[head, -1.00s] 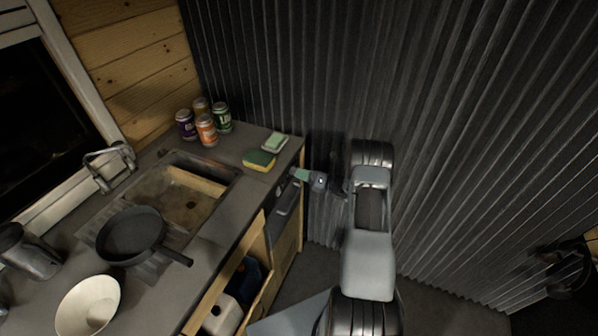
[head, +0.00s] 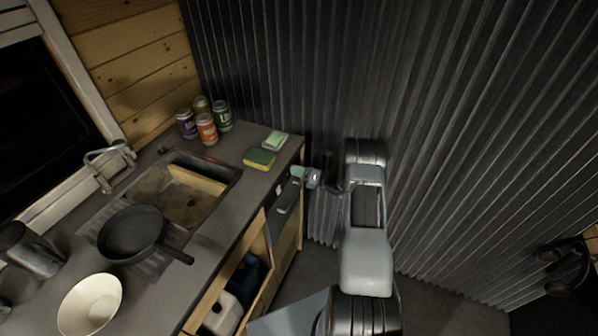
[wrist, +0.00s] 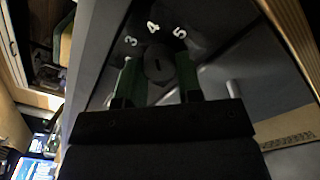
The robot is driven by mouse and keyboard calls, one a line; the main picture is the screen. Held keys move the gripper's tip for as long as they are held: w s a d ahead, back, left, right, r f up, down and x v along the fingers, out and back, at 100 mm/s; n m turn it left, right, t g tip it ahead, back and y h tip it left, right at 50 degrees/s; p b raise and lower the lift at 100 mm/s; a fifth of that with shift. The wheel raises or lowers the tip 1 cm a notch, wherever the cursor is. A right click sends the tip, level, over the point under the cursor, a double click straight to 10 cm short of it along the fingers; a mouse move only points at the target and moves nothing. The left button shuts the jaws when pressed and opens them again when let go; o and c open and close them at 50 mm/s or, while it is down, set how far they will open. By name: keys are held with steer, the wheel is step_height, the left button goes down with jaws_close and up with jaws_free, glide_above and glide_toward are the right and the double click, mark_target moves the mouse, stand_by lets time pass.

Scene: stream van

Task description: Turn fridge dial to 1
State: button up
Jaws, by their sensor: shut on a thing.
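The fridge dial (wrist: 158,64) is a small dark round knob on the fridge's dark panel in the wrist view. In the head view my gripper (head: 299,174) reaches the top of the fridge front (head: 286,199), below the counter's end; the dial is hidden there.
The counter (head: 222,214) holds a sponge (head: 259,159), a green-topped soap dish (head: 275,140), several cans, a sink, a pan (head: 131,233) and a bowl (head: 90,304). A corrugated wall (head: 400,90) stands close behind my arm.

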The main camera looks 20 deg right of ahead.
steer(key=shift+c, duration=1)
